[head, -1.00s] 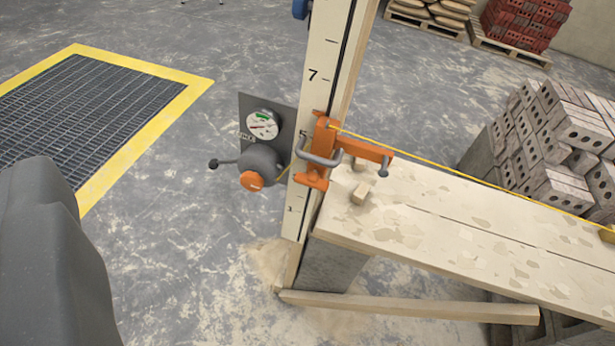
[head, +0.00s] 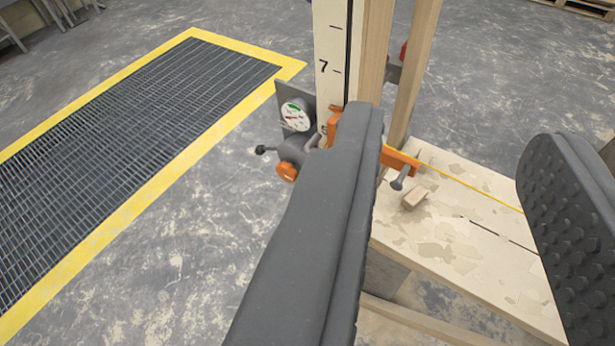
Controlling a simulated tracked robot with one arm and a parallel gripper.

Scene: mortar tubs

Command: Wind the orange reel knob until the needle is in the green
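The orange reel knob (head: 286,172) is on the front of a grey reel (head: 292,150) with a small crank handle (head: 266,149). The reel is on the left side of an upright graduated board (head: 330,70). Above it is a round white gauge (head: 295,116) with a green band near its top. The needle is too small to read surely, but a dark reddish mark lies below the green. My gripper (head: 455,140) is open and empty, its dark fingers wide apart. The left finger passes in front of the board and hides part of the orange clamp (head: 401,162); the knob is left of that finger.
A yellow line (head: 455,175) runs from the clamp over a plank bench (head: 480,240) with a small wood block (head: 415,198). A yellow-edged floor grate (head: 160,125) is at left. Timber posts (head: 412,70) stand behind the board. Floor left of the reel is clear.

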